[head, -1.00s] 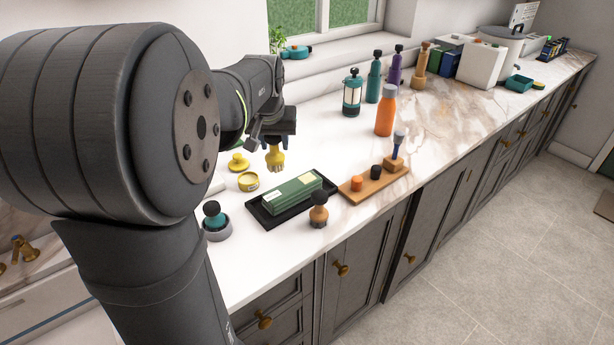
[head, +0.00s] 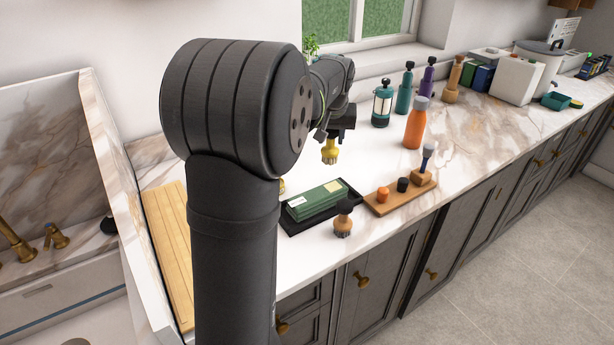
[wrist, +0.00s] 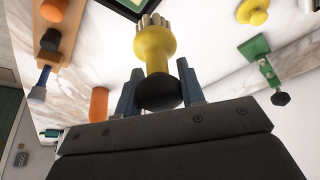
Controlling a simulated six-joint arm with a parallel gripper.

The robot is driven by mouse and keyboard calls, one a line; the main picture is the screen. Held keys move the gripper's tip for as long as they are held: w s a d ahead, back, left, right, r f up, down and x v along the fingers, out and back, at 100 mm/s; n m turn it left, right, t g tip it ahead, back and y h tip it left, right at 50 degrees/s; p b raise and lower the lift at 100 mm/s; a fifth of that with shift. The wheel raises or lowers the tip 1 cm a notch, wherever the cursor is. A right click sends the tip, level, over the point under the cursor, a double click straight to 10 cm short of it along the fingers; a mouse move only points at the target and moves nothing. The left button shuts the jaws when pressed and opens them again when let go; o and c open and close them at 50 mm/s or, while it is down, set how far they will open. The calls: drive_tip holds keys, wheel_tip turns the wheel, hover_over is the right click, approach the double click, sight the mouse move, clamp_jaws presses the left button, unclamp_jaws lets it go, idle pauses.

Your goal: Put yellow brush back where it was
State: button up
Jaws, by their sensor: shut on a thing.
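The yellow brush (head: 329,155) hangs bristles down from my gripper (head: 340,128), above the white marble counter (head: 290,248) and behind the green box. In the wrist view, the two fingers of my gripper (wrist: 158,90) are shut on the brush's dark round knob; the yellow body (wrist: 154,48) and pale bristles stick out beyond them. No contact between the bristles and the counter shows. A yellow tin (head: 282,186) is mostly hidden behind my arm. A yellow lid (wrist: 253,12) lies on the counter in the wrist view.
A green box (head: 315,200) sits on a black tray, with a wooden brush (head: 343,222) in front. A wooden board (head: 400,198) holds a blue-handled brush and two small caps. An orange bottle (head: 414,128) and several tall bottles stand behind. A sink is at left.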

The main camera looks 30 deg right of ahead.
drive_tip(key=shift+w+a+f, duration=0.15)
drive_tip(key=shift+w+f, duration=1.7)
drive_tip(key=shift+f, duration=0.05)
drive_tip(key=shift+w+a+f, duration=0.2)
drive_tip(key=shift+w+f, duration=1.65)
drive_tip(key=shift+f, duration=0.1)
drive_tip(key=shift+w+a+f, duration=0.15)
drive_tip(key=shift+w+f, duration=1.7)
drive_tip(key=shift+f, duration=0.05)
drive_tip(key=shift+f, duration=0.1)
drive_tip(key=o, duration=1)
drive_tip(key=v, duration=1.2)
